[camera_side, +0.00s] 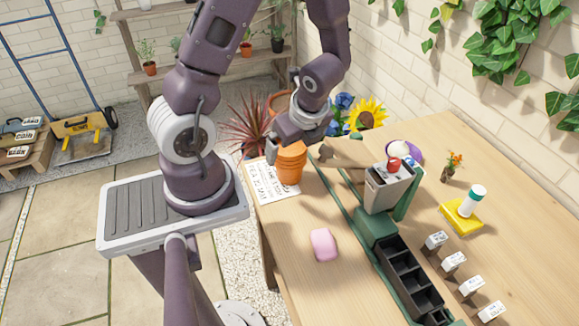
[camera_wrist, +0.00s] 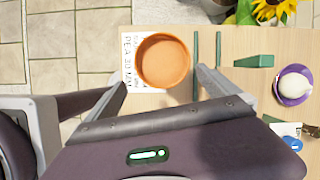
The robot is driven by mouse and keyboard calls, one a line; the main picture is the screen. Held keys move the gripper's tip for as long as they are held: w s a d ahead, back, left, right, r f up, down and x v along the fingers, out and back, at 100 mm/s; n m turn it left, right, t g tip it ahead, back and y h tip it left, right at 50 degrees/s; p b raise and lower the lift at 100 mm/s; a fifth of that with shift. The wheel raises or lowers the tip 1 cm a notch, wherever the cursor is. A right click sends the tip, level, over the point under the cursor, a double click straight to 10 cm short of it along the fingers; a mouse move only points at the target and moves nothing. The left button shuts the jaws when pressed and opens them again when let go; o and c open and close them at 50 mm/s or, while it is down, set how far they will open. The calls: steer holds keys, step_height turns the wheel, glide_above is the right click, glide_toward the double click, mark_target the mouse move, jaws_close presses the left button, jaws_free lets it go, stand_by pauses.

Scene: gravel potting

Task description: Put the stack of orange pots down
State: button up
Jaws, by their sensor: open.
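The stack of orange pots (camera_side: 290,167) stands upright on a white printed sheet (camera_side: 262,190) near the table's far-left corner. In the wrist view I look down into the top pot (camera_wrist: 164,61), which looks empty; the pots below it are hidden. My gripper (camera_side: 298,148) is over the stack with its jaws open. In the wrist view my gripper's fingers (camera_wrist: 159,86) are apart, one to each side of the stack's near edge. The stack's base appears to rest on the sheet.
A pink block (camera_side: 324,244) lies on the wooden table (camera_side: 300,285). Green rails (camera_side: 340,190) run right of the stack, toward a grey hopper (camera_side: 388,187) and a black compartment tray (camera_side: 408,278). A purple bowl (camera_wrist: 294,86) holds something white. A sunflower (camera_side: 368,113) stands behind.

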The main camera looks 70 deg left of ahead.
steer(key=shift+a+f+m, duration=0.25)
steer(key=shift+a+m, duration=0.15)
steer(key=shift+m, duration=0.3)
steer(key=x, duration=0.7)
steer(key=shift+w+a+f, duration=0.1)
steer(key=shift+w+f, duration=0.1)
steer(key=c, duration=1.7)
step_height(320, 180, up, 10)
steer(key=shift+r, duration=0.15)
